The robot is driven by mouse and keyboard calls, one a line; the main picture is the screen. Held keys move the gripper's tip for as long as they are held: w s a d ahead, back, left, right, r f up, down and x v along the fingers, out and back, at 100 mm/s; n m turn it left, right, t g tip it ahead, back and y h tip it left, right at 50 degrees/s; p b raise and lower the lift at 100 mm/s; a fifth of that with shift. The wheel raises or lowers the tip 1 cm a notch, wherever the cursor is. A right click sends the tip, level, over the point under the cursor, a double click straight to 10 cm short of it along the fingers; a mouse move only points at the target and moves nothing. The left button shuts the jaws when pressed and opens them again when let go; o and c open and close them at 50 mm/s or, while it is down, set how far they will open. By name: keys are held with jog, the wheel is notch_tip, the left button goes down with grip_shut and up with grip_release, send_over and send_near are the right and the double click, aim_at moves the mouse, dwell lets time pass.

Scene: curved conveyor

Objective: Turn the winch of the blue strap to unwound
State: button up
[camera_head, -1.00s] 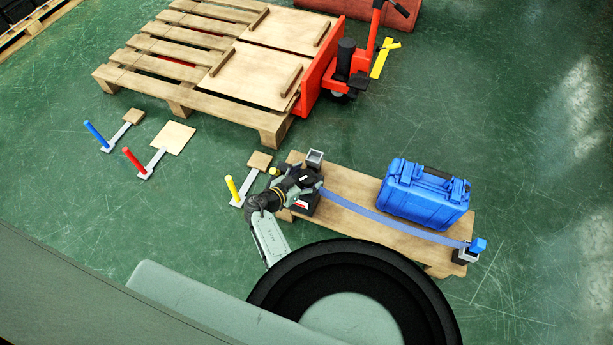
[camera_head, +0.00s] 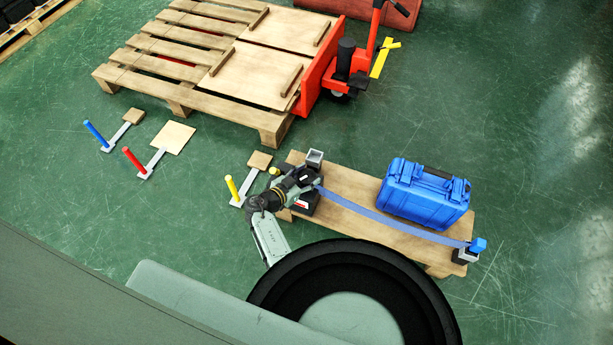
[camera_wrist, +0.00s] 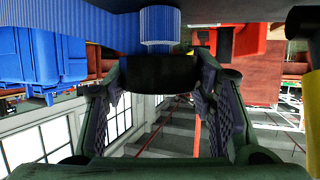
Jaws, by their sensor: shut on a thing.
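The blue strap (camera_head: 390,222) runs slightly curved along the wooden board, from the winch end at left to a blue-topped grey bracket (camera_head: 478,248) at right. In the wrist view, its ribbed blue roll (camera_wrist: 160,26) shows at the top centre, with a flat blue band to its left. My gripper (camera_head: 312,180) is over the left end of the board and hides most of the winch. In the wrist view, my gripper (camera_wrist: 158,85) has its fingers on either side of a black rounded winch handle (camera_wrist: 160,73), shut on it just below the roll.
A blue case (camera_head: 425,193) stands on the wooden board (camera_head: 350,182) behind the strap. A grey square post (camera_head: 315,157) is close to my gripper. Yellow (camera_head: 232,188), red (camera_head: 134,160) and blue (camera_head: 96,133) levers stand at left. A pallet (camera_head: 180,90) and red pallet jack (camera_head: 318,75) are behind.

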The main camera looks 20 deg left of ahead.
jog(key=n+y+b, duration=0.1)
jog(key=y, duration=0.1)
jog(key=n+y+b, duration=0.1)
jog(key=n+y, duration=0.1)
jog(key=shift+d+f+n+t, duration=0.2)
jog(key=shift+n+t, duration=0.1)
jog(key=shift+t, duration=0.1)
jog(key=shift+r+n+y, duration=0.3)
jog(key=shift+n+y, duration=0.6)
jog(key=shift+y, duration=0.2)
jog(key=shift+r+n+y+p, duration=0.15)
jog(key=shift+n+y+p, duration=0.75)
jog(key=shift+y+p, duration=0.2)
jog(key=shift+n+g+y+p, duration=0.3)
jog(key=shift+p, duration=0.15)
jog(key=shift+a+n+g+y+p, duration=0.25)
jog(key=shift+n+y+p, duration=0.35)
jog(key=shift+p, duration=0.75)
